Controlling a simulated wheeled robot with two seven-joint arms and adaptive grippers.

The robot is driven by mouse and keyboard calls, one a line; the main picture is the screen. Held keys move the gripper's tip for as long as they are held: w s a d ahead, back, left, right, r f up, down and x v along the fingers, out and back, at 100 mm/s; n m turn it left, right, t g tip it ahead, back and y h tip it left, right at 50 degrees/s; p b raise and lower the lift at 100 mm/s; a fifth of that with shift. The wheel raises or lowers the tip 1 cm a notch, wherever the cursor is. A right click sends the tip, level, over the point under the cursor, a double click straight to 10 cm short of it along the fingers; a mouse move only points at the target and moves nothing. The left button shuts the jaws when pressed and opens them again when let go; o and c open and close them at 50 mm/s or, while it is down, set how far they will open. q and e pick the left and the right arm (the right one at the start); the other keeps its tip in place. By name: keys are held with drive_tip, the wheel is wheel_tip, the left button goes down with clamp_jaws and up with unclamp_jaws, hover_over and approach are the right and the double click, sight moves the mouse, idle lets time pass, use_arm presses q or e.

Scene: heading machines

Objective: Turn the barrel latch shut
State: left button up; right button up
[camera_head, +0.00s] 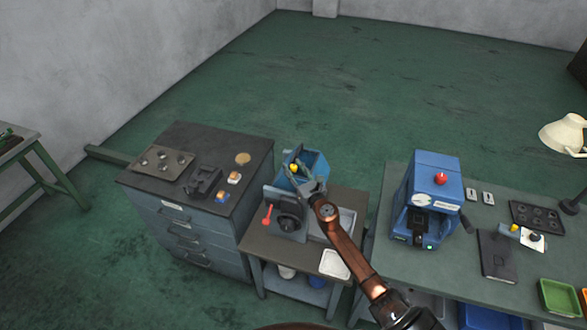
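A small machine with a grey front plate and a round black part (289,221) stands on the low middle table. A blue open-topped, box-like part (316,162) is behind it. A red-knobbed lever (267,215) stands at the machine's left. A small yellow piece (294,168) shows at the blue part's left side. I cannot tell which piece is the barrel latch. My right gripper (308,178) is over the machine, in front of the blue part and close to the yellow piece; contact and finger opening are too small to tell. My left gripper is not in view.
A dark-topped drawer cabinet (212,145) stands left of the middle table (263,247). A white tray (334,264) lies at the table's front right. A blue machine (433,187) stands on the green-topped bench to the right. The floor behind is clear.

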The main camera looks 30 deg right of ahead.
clamp_jaws()
